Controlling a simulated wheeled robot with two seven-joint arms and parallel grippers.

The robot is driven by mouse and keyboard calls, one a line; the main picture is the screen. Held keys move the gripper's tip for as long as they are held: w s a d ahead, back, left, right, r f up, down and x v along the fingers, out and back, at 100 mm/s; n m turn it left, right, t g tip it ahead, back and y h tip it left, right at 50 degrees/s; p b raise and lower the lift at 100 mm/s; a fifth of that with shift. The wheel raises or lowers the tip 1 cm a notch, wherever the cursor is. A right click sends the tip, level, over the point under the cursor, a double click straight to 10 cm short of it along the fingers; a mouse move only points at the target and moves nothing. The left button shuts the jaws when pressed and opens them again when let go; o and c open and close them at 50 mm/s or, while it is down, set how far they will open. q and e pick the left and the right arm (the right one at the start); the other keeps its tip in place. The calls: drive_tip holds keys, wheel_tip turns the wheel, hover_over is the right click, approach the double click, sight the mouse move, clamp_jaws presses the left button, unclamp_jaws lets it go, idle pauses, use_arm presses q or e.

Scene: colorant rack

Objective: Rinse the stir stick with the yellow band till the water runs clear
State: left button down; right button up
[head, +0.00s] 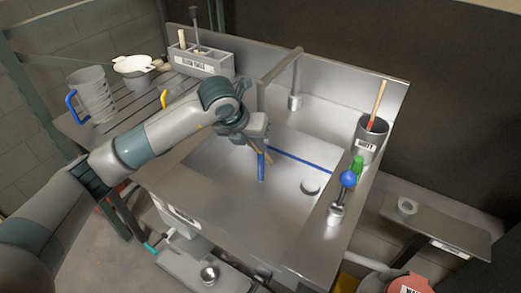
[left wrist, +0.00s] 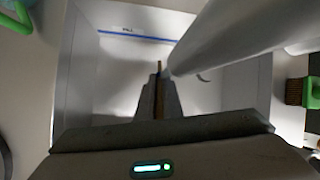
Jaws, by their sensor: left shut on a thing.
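My left gripper (head: 257,143) is over the steel sink basin, shut on a thin brown stir stick (head: 267,157). In the left wrist view the stick (left wrist: 159,95) shows edge-on between the fingers (left wrist: 158,110). A blue piece (head: 261,166) shows just below the gripper in the head view; I cannot tell whether it is part of the stick. No yellow band can be made out on it. The faucet (head: 280,78) arches behind the gripper, and a grey tube (left wrist: 235,40) crosses the left wrist view. No water stream can be made out. My right gripper is not in view.
The sink basin (head: 300,215) has a blue fill line (head: 300,160) and a round drain piece (head: 310,187). On its right rim stand a blue-knobbed lever (head: 348,179), a green item (head: 357,165) and a labelled cup (head: 371,143) with a red-banded stick. A blue-handled jug (head: 92,95) stands left.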

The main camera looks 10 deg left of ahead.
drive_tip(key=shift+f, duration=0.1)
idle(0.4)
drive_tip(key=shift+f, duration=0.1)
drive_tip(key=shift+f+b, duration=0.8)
drive_tip(key=shift+b, duration=0.2)
idle(2.1)
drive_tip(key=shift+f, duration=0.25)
idle(0.7)
drive_tip(key=shift+b, duration=0.3)
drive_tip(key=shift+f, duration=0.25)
idle(0.5)
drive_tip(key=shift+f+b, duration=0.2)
drive_tip(key=shift+b, duration=0.15)
idle(0.6)
